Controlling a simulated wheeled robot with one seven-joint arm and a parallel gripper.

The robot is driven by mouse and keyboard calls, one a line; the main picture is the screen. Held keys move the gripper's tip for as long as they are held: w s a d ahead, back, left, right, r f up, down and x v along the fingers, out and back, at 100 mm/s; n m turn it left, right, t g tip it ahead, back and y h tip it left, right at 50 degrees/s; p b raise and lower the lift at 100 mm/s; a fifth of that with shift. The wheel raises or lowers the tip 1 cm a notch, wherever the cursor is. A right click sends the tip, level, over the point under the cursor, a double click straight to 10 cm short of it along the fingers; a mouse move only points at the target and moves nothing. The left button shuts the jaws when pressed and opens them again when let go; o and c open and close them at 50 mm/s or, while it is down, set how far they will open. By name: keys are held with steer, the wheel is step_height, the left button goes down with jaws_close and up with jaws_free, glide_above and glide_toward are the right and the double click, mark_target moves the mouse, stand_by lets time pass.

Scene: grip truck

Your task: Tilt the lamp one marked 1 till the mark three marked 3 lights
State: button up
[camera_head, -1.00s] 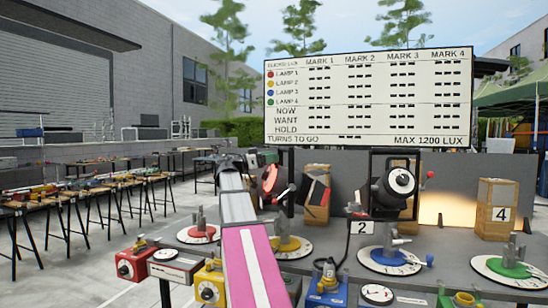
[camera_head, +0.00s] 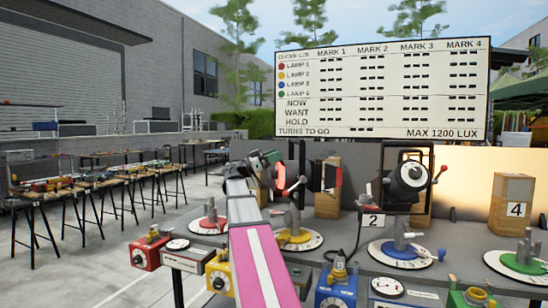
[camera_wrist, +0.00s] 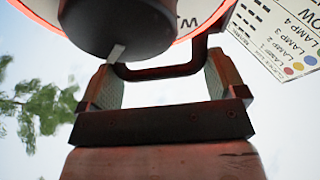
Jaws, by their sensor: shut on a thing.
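The red-rimmed lamp one (camera_head: 279,176) stands at the far left of the lamp row, tilted, partly hidden by my arm. My gripper (camera_head: 264,172) is at its back; the head view shows its fingers poorly. In the wrist view, the lamp's dark round back and red rim (camera_wrist: 112,22) fill the top. My gripper (camera_wrist: 163,85) has its fingers on both sides of the lamp's black bar handle (camera_wrist: 165,70) and is shut on it. I cannot make out the number 1 on the lamp or the mark marked 3.
A wooden box marked 4 (camera_head: 513,200) is at the right. The scoreboard (camera_head: 382,90) shows dashes. Dials, levers and coloured boxes crowd the bench front. The back panel (camera_head: 460,165) is brightly lit.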

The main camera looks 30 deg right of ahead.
steer(key=shift+f, duration=0.1)
steer(key=o, duration=1)
steer(key=v, duration=1)
steer(key=shift+a, duration=0.35)
steer(key=shift+f, duration=0.2)
